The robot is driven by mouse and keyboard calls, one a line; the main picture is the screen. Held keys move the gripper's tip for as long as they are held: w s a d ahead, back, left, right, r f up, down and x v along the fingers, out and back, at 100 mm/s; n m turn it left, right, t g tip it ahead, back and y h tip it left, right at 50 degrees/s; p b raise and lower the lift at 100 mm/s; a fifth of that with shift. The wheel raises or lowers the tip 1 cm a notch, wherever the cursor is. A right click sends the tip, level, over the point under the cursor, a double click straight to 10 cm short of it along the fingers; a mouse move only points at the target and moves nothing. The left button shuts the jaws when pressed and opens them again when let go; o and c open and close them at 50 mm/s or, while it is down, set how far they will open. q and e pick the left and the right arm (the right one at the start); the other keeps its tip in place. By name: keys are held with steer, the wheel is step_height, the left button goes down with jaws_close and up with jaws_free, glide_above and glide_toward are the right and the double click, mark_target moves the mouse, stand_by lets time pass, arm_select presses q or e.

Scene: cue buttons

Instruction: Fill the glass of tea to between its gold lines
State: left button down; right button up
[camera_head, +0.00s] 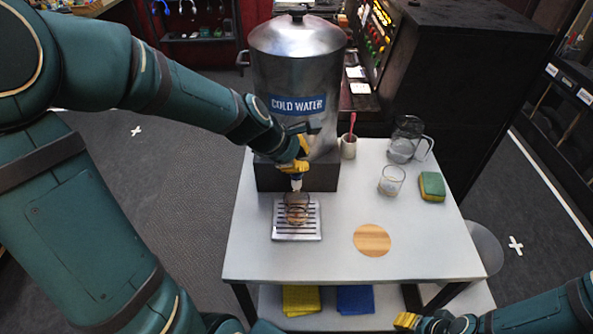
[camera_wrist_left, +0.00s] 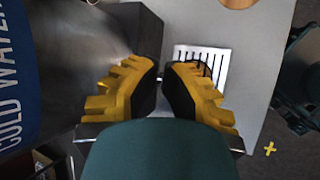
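A glass (camera_head: 297,214) with a little brownish liquid in it stands on the slatted drip tray (camera_head: 283,236), under the white spout (camera_head: 296,184) of the steel COLD WATER dispenser (camera_head: 296,65). Its gold lines are too small to make out. My left gripper (camera_head: 298,166) is at the dispenser's tap, just above the spout. In the left wrist view its yellow fingers (camera_wrist_left: 162,78) are nearly together; whether the tap handle is between them is hidden. There the glass (camera_wrist_left: 205,68) is partly behind a finger. My right gripper (camera_head: 402,321) is low at right, its opening unclear.
A second glass (camera_head: 391,181), a clear jug (camera_head: 405,140), a green-yellow sponge (camera_head: 432,187) and a white cup (camera_head: 348,149) with a red utensil stand at the table's right and back. A round wooden coaster (camera_head: 372,240) lies bare. The table's (camera_head: 330,262) front is clear.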

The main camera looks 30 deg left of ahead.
arm_select(q)
steer(key=shift+f+b, duration=0.3)
steer(key=shift+f, duration=0.1)
stand_by(0.3)
stand_by(1.9)
steer(key=shift+r+p, duration=1)
steer(key=shift+p, duration=0.1)
steer(key=shift+r, duration=0.1)
step_height(320, 180, up, 5)
steer(key=p, duration=0.5)
